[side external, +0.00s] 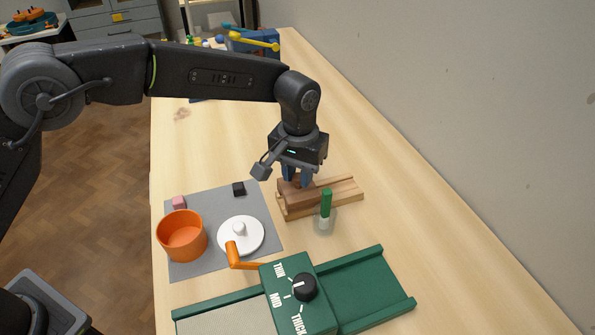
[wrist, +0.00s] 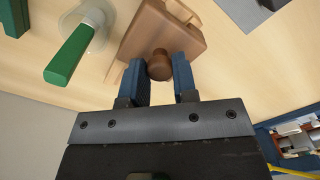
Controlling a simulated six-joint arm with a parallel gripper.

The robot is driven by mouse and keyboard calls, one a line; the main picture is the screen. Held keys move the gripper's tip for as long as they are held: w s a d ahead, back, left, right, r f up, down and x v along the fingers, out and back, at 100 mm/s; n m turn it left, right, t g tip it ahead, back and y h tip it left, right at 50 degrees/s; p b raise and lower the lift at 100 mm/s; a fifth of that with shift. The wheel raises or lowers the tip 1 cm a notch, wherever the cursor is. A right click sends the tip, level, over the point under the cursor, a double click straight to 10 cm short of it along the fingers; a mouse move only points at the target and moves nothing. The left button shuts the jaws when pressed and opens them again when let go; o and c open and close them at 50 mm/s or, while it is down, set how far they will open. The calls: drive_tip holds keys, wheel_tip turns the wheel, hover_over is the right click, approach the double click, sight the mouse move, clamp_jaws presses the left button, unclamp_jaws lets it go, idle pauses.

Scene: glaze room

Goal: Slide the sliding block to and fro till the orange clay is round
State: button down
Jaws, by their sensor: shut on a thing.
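The sliding block (side external: 297,191) is brown wood with a round knob (wrist: 160,65) on top. It sits at the left part of a pale wooden rail base (side external: 346,194) on the table. My gripper (side external: 297,174) is shut on the knob, with one blue finger on each side of it in the wrist view (wrist: 160,80). The orange clay is not visible in either view; the block may cover it, so I cannot tell its shape.
A green-handled tool (side external: 326,204) stands in a clear cup close beside the rail base. A green slab roller (side external: 340,290) is at the front. A grey mat (side external: 195,200) holds an orange pot (side external: 182,238), a white disc (side external: 254,246) and small blocks. The table behind is mostly clear.

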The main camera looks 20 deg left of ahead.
drive_tip(key=shift+w+d, duration=2.35)
drive_tip(key=shift+w, duration=0.05)
drive_tip(key=c, duration=0.9)
unclamp_jaws()
drive_tip(key=shift+r, duration=0.1)
wheel_tip(320, 180, up, 7)
drive_tip(key=shift+r, duration=0.15)
